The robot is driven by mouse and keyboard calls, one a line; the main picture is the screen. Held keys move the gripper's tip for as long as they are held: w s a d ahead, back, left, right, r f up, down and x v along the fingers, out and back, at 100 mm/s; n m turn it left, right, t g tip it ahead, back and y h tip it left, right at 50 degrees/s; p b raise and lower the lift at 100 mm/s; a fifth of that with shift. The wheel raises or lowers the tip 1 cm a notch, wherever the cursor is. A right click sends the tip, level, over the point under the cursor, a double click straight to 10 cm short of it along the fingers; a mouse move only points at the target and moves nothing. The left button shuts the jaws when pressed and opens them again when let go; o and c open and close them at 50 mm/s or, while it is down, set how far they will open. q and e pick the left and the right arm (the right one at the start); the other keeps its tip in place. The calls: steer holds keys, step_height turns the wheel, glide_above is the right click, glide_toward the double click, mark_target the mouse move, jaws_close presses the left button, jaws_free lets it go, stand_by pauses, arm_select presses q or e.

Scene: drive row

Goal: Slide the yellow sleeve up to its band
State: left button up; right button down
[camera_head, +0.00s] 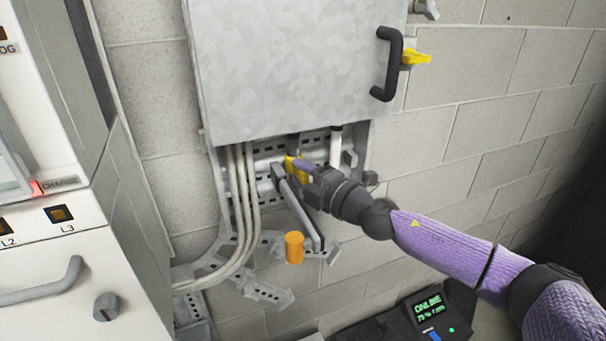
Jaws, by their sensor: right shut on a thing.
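The yellow sleeve (290,164) is a small yellow piece under the grey metal cabinet, in front of the slotted rails. My right gripper (299,168) is shut on it, coming in from the right, and its fingers hide part of the sleeve. A short dark upright piece (293,142) shows just above the sleeve, below the cabinet's bottom edge. I cannot tell whether it is the band. A pale conduit with a dark top (335,147) stands to the right, apart from the sleeve. My left gripper is not in view.
The cabinet (290,70) has a black handle (391,63) and a yellow latch (416,57). Pale conduits (243,190) run down at left. An orange cylinder (294,247) is below my gripper, near grey bars (301,212). A white panel (60,260) stands left.

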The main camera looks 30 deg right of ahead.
steer(key=shift+r, duration=0.15)
step_height(320, 180, up, 4)
steer(key=p, duration=0.4)
steer(key=shift+r+p, duration=0.1)
steer(key=shift+p, duration=0.2)
steer(key=shift+c, duration=1.4)
jaws_free()
steer(key=shift+f, duration=0.2)
